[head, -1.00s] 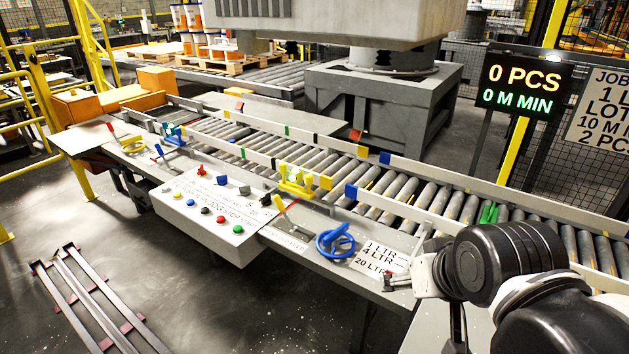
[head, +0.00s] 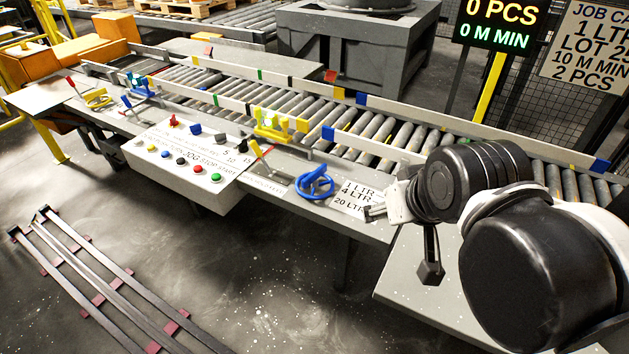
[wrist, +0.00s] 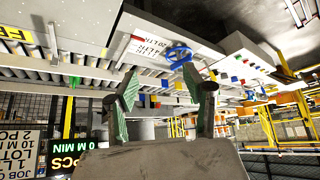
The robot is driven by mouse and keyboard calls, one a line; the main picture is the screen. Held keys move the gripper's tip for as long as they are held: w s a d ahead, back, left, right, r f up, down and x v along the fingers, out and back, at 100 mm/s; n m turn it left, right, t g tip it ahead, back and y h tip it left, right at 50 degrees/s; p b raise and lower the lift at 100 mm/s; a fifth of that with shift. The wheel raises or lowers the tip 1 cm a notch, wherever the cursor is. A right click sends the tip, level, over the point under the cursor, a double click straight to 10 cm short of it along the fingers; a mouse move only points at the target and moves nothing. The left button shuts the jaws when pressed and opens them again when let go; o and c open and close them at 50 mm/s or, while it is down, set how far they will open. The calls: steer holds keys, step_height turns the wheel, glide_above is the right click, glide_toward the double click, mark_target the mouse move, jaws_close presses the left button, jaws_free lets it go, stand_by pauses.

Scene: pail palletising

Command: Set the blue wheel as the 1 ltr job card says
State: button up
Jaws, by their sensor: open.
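The blue wheel (head: 315,183) sits on the grey bench edge in front of the roller conveyor, left of a label plate (head: 358,197) reading 1 LTR, 4 LTR and 20 LTR. The job card (head: 588,45) hangs at the upper right and reads 1 LTR, 10 M MIN and 2 PCS; its lot number is partly cut off. My gripper (head: 374,213) is just right of the label plate, apart from the wheel. In the wrist view my gripper (wrist: 165,95) is open and empty, with the blue wheel (wrist: 178,54) beyond and between its fingertips.
A button panel (head: 185,165) and a yellow clamp (head: 280,124) lie left of the wheel. The roller conveyor (head: 330,130) with side rails runs behind. A dark display (head: 500,25) reads 0 PCS and 0 M MIN. A metal rack (head: 100,285) lies on the floor.

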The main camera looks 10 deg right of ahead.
steer(key=w+r+n, duration=0.1)
steer(key=w+n, duration=0.1)
steer(key=w+r+n+g, duration=0.1)
steer(key=w, duration=0.2)
steer(key=w+a+r+n+b, duration=0.1)
steer(key=w+n, duration=0.1)
steer(key=shift+w+r+n, duration=0.15)
steer(key=shift+w+n, duration=0.15)
steer(key=c, duration=0.3)
steer(key=n+g+b, duration=0.3)
steer(key=n+g, duration=0.3)
steer(key=n, duration=1.4)
glide_above(315, 172)
step_height(315, 172, down, 11)
step_height(315, 172, down, 14)
steer(key=shift+w+r+b, duration=0.1)
steer(key=shift+r+b, duration=0.15)
steer(key=shift+b, duration=0.2)
jaws_close()
